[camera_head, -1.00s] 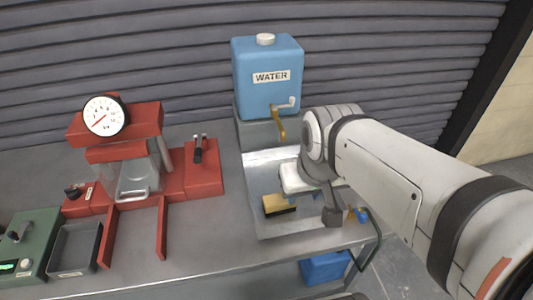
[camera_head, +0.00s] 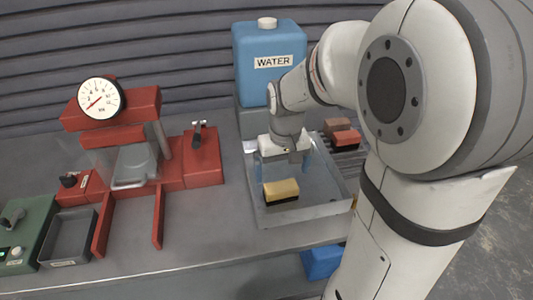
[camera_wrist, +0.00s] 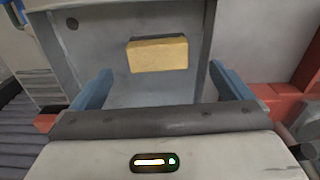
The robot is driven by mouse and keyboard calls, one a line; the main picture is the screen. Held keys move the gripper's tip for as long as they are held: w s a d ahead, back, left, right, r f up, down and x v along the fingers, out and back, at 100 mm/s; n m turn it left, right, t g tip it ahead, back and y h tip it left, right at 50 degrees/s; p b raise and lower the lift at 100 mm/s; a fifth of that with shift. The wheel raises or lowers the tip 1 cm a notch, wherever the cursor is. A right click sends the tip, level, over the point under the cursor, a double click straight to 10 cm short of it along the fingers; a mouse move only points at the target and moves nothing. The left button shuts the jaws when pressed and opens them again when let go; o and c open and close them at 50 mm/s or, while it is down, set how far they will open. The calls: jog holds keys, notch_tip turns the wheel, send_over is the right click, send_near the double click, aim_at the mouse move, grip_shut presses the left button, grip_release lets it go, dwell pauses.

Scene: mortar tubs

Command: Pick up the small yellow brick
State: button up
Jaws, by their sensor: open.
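The small yellow brick (camera_head: 281,190) has a dark lower side and lies in a shallow grey metal tray (camera_head: 325,208), near its left front. In the wrist view the yellow brick (camera_wrist: 158,55) shows beyond the fingertips, roughly midway between them. My gripper (camera_wrist: 160,85) is open and empty, with its two blue fingers apart.
A blue water container (camera_head: 268,70) stands behind the tray. A red press with a gauge (camera_head: 101,99) stands to the left. Red and brown blocks (camera_head: 345,138) lie right of the tray. A blue bin (camera_head: 322,262) is below the table edge.

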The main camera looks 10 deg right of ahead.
aim_at(281, 186)
jog(key=shift+w+f, duration=0.25)
jog(key=shift+f, duration=0.25)
jog(key=shift+w+f, duration=0.25)
jog(key=shift+f, duration=0.2)
jog(key=f, duration=0.7)
jog(key=shift+w+d+f+p, duration=0.1)
jog(key=shift+w+d+p, duration=0.1)
jog(key=shift+w+p, duration=0.1)
jog(key=shift+c, duration=0.4)
jog(key=c, duration=1.1)
